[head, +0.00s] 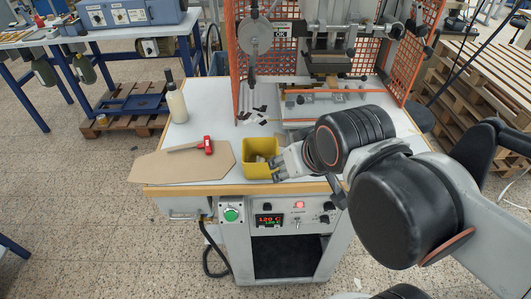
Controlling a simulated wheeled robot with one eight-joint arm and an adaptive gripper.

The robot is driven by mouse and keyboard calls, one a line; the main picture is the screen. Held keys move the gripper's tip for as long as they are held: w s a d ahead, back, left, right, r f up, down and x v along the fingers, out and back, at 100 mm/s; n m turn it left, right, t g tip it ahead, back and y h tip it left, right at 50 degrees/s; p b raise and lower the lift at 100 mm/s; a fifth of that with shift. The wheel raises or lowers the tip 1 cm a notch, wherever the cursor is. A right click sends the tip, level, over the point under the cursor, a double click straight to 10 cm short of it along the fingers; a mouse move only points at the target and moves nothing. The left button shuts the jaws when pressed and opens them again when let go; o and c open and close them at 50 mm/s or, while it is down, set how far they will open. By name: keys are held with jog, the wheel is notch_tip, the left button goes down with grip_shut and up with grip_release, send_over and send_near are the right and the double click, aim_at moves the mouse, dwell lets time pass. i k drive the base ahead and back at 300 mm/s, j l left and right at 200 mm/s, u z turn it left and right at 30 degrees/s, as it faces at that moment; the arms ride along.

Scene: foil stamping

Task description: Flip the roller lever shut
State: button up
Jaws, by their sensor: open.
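The foil stamping machine (329,40) stands at the back of the white table, between orange mesh guards. A round grey disc (256,37) is at its left, with an upright dark handle (252,85) below it. Several black knobs, one of them a knob (412,24) at the upper right, are on the machine. I cannot tell which part is the roller lever or whether it is shut. My gripper (277,170) is open at the right side of the yellow bin (246,152), well in front of the machine. My arm hides part of the table's right side.
A brown board (160,168) with a red-headed tool (208,146) lies at the table's front left. A bottle (177,103) stands behind it. The orange mesh guards (406,60) bound the machine on both sides.

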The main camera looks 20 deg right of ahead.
aim_at(417, 28)
jog(key=z, duration=1.35)
